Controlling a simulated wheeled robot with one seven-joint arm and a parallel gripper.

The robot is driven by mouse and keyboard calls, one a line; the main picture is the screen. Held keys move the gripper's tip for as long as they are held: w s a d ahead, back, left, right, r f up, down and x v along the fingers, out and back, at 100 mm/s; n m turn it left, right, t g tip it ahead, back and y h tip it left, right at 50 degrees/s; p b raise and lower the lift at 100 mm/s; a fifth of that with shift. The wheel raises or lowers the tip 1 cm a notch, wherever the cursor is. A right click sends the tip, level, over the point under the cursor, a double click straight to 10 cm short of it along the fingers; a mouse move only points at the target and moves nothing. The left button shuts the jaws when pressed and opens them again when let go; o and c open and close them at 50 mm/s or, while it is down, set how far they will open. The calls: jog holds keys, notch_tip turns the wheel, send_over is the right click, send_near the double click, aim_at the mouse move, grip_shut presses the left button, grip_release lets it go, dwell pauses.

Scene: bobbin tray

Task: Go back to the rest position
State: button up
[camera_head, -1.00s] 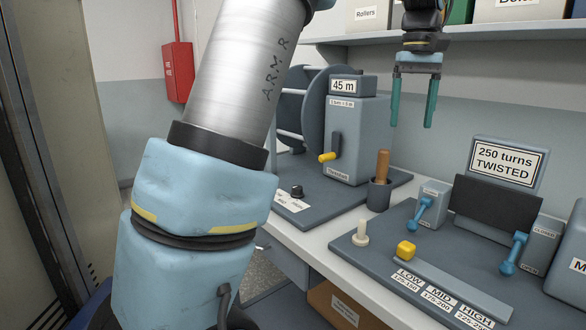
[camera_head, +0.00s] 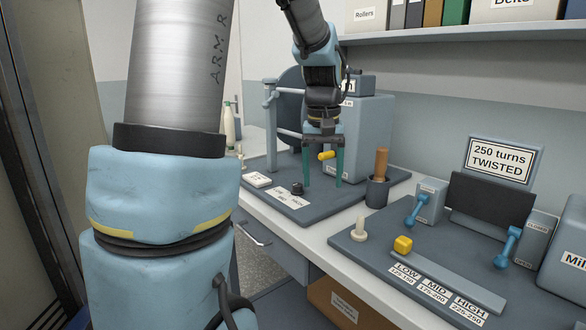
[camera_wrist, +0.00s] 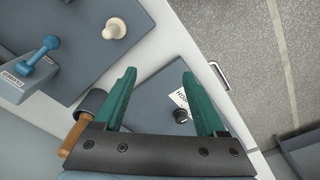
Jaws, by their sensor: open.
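My gripper (camera_head: 324,165) hangs over the left machine's base plate (camera_head: 345,199), with its two teal fingers spread apart and nothing between them. In the head view it is in front of the grey machine body with the yellow-handled crank (camera_head: 327,155). In the wrist view my gripper (camera_wrist: 162,105) shows its open fingers, with a black knob (camera_wrist: 181,117) and a white label seen beyond them near the right finger. My arm crosses the left of the head view.
A cup with a wooden-handled tool (camera_head: 378,190) stands right of my gripper. A shelf (camera_head: 450,36) runs above. A drawer handle (camera_head: 254,233) is below.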

jog(key=s+a+f, duration=1)
jog(key=a, duration=0.3)
jog(key=shift+s+t, duration=0.25)
jog(key=shift+t, duration=0.15)
jog(key=shift+a, duration=0.1)
